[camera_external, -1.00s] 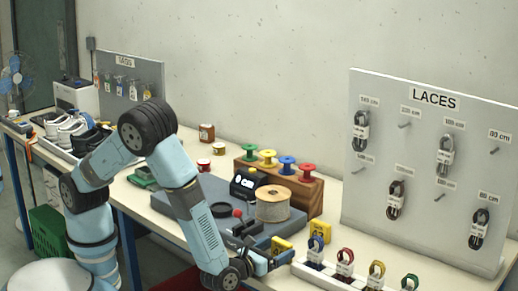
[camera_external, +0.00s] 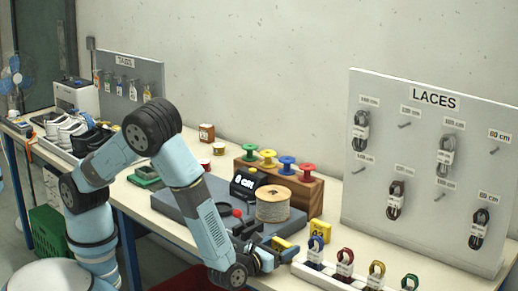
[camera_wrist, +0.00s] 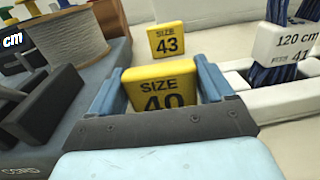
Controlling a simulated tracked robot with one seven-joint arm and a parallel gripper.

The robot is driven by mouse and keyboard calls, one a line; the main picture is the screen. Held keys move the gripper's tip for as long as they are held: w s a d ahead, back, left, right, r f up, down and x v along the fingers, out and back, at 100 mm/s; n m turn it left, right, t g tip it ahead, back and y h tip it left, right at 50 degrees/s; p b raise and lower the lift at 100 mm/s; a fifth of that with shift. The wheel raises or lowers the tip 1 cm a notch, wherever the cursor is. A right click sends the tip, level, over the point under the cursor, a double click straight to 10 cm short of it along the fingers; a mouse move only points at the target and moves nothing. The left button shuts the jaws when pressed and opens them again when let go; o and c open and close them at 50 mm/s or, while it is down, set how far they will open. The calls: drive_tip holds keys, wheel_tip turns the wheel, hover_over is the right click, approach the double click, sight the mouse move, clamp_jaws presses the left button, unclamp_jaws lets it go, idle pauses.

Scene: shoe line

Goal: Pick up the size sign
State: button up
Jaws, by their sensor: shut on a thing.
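A yellow size sign reading "SIZE 40" (camera_wrist: 160,85) is between the two blue fingers of my gripper (camera_wrist: 158,88) in the wrist view. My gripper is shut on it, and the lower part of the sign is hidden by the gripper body. In the external view my gripper (camera_external: 279,252) is at the front of the bench with the yellow sign (camera_external: 282,244) at its tip. A second yellow sign reading "SIZE 43" (camera_wrist: 167,40) stands upright just beyond; it also shows in the external view (camera_external: 320,231).
A grey cord machine with a spool (camera_external: 272,205) stands beside my gripper. A white rack (camera_external: 335,276) of tagged lace bundles is to the right. A laces board (camera_external: 430,150) stands behind it. Coloured reels sit on a wooden block (camera_external: 310,190).

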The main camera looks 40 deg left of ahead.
sight(281, 242)
wheel_tip(281, 242, up, 10)
drive_tip(key=shift+r, duration=0.1)
drive_tip(key=w+r+m+g+h, duration=0.4)
drive_tip(key=w+r+m+h, duration=0.3)
drive_tip(key=r+h, duration=0.5)
drive_tip(key=w+a+y, duration=0.1)
drive_tip(key=w+a, duration=0.3)
drive_tip(key=a, duration=0.1)
drive_tip(key=shift+w+r, duration=0.25)
drive_tip(key=shift+w, duration=0.15)
idle(0.8)
idle(0.9)
idle(0.4)
